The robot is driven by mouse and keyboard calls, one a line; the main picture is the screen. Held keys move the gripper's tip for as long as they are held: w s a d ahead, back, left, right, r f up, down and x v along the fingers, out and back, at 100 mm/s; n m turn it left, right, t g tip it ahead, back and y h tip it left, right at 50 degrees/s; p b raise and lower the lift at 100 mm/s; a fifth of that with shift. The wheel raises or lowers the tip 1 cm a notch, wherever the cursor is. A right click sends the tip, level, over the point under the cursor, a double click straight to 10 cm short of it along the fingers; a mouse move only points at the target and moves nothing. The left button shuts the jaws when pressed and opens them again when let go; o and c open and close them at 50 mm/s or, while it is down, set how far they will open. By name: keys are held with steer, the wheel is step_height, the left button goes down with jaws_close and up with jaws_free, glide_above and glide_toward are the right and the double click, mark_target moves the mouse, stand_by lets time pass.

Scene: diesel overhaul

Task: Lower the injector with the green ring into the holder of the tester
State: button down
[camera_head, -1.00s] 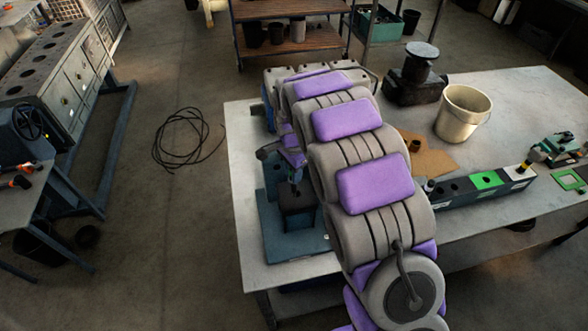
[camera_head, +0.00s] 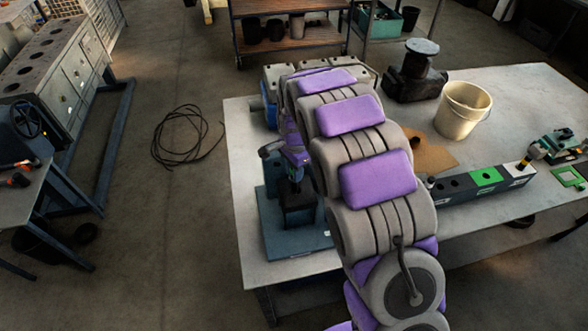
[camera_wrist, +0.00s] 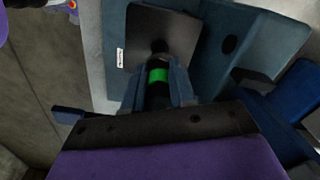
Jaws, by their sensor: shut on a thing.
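The injector with the green ring (camera_wrist: 157,76) is between the fingers of my gripper (camera_wrist: 157,93) in the wrist view. My gripper is shut on it. Its dark end points toward the dark grey block of the tester (camera_wrist: 172,27). Whether that end is above the holder or inside it cannot be told; the holder's opening is not clearly visible. In the head view the tester's dark block (camera_head: 299,207) stands on a blue base plate (camera_head: 300,243) at the left of the table, just below my wrist. My arm hides part of the tester, and the injector is not distinguishable there.
The table (camera_head: 247,190) is bare along its left edge. A dark rack (camera_head: 457,191) with a green-marked section (camera_head: 486,176) lies to the right of my arm. A cream bucket (camera_head: 462,108) and a dark pedestal device (camera_head: 417,75) stand farther back.

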steer(key=shift+f, duration=0.2)
steer(key=shift+f+b, duration=0.4)
steer(key=shift+f, duration=1.1)
steer(key=shift+d+f, duration=0.1)
steer(key=shift+f, duration=0.2)
stand_by(0.4)
steer(key=shift+f, duration=1.05)
steer(key=shift+d, duration=0.1)
steer(key=shift+c, duration=2.3)
jaws_free()
steer(key=shift+r+p, duration=0.45)
steer(key=shift+r, duration=3.05)
